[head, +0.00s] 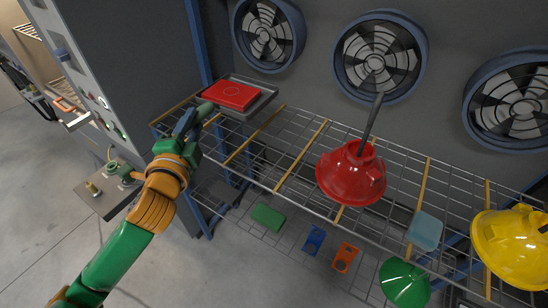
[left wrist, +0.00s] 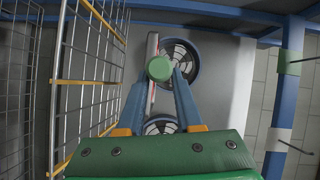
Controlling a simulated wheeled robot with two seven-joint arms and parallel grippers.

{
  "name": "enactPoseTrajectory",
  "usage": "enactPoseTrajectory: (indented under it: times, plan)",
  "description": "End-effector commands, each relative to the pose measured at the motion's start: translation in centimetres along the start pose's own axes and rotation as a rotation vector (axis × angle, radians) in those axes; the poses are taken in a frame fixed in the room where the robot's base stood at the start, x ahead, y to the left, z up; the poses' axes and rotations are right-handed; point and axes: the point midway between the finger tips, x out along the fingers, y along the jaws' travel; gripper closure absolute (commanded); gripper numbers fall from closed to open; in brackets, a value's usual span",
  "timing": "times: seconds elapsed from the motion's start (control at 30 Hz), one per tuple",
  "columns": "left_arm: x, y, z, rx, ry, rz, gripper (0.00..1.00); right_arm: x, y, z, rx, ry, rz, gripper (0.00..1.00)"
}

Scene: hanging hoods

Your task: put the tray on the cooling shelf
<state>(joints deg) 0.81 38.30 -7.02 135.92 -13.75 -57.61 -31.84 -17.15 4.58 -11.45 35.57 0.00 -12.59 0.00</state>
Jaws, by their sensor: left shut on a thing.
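The grey metal tray (head: 262,105) carries a flat red block (head: 232,95) and is at the left end of the wire cooling shelf (head: 300,125). I cannot tell whether it rests on the wires or hovers just above them. My left gripper (head: 187,122) is at the tray's near left side, shut on its green handle (head: 206,109). In the left wrist view the handle's round end (left wrist: 160,68) sits between the two blue fingers, with the tray edge-on behind it. My right gripper is in neither view.
Three fans, one at left (head: 268,35), line the back wall. A grey cabinet (head: 130,60) borders the shelf's left.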

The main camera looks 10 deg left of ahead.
Motion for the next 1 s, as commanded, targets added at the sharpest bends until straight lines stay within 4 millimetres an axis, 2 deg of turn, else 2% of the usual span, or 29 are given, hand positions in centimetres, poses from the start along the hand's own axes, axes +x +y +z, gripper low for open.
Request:
enactPoseTrajectory:
  times: [0.37,0.5,0.77,0.9,1.0]
  plan:
    - [0.7,4.5,-7.1,-0.004,0.005,-0.001,1.00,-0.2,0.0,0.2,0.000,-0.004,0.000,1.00]
    - [1.0,7.8,-8.7,0.000,0.004,0.000,1.00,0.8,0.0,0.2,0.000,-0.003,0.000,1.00]
    - [1.5,11.4,-10.8,0.000,0.004,-0.001,1.00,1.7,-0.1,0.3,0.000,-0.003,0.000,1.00]
    - [1.7,13.8,-10.4,0.005,0.003,-0.001,1.00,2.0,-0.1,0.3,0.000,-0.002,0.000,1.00]
    - [1.7,14.3,-10.3,0.002,0.004,-0.002,1.00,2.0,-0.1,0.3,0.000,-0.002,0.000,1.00]
